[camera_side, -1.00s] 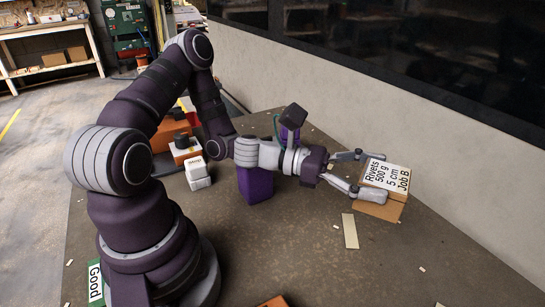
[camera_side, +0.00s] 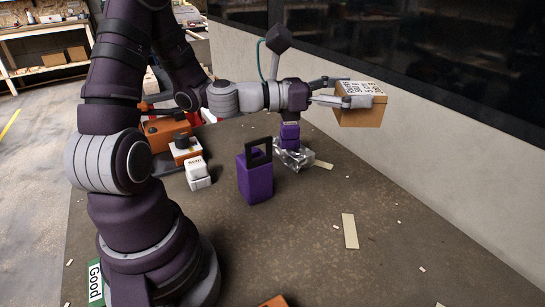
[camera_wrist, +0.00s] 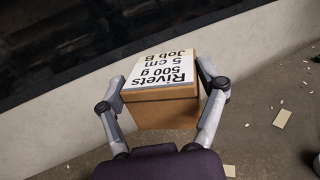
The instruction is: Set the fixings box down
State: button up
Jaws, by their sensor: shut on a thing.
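The fixings box (camera_side: 360,111) is a brown cardboard box with a white label on top. In the wrist view the box (camera_wrist: 160,110) fills the middle, and its label reads "Rivets 500 g 5 cm Job B". My gripper (camera_side: 352,92) is shut on the box, with one finger along each side. In the wrist view the fingers of my gripper (camera_wrist: 165,92) press on its left and right sides. The box is held in the air above the table, near the back wall, and looks roughly level.
On the table (camera_side: 300,245) stand a purple block with a dark handle (camera_side: 256,178), a clear bag-like item (camera_side: 293,154), a white box (camera_side: 197,172) and an orange box (camera_side: 166,133). A pale strip (camera_side: 350,231) and small scraps lie about. The right front is mostly clear.

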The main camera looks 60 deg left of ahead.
aim_at(302, 295)
jog(key=s+d+f+m+g+h, duration=0.1)
jog(key=d+f+m+g+h, duration=0.1)
jog(key=f, duration=0.1)
jog(key=s+d+f+m+g+h, duration=0.1)
jog(key=s+d+f+m+h, duration=0.1)
jog(key=f+h, duration=0.1)
jog(key=s+d+f+m+g+h, duration=0.1)
jog(key=d+f+m+g+h, duration=0.1)
jog(key=f+h, duration=0.1)
jog(key=shift+s+d+f+g, duration=0.2)
jog(key=shift+s+f+g, duration=0.1)
jog(key=shift+c, duration=0.2)
jog(key=s+d+f+m+g+h, duration=0.1)
jog(key=s+m+g, duration=0.1)
jog(key=s, duration=0.1)
jog(key=s+d+f+m+g+h, duration=0.1)
jog(key=s+d+m+g, duration=0.1)
jog(key=s+g, duration=0.1)
jog(key=s+d+f+m+g+h, duration=0.1)
jog(key=s+d+f+m+g, duration=0.1)
jog(key=s+g, duration=0.1)
jog(key=shift+h, duration=0.4)
jog(key=shift+m+g, duration=0.4)
jog(key=shift+g, duration=0.5)
jog(key=f, duration=0.8)
jog(key=shift+s+a, duration=0.15)
jog(key=shift+s, duration=0.15)
jog(key=shift+f, duration=0.15)
jog(key=o, duration=1.2)
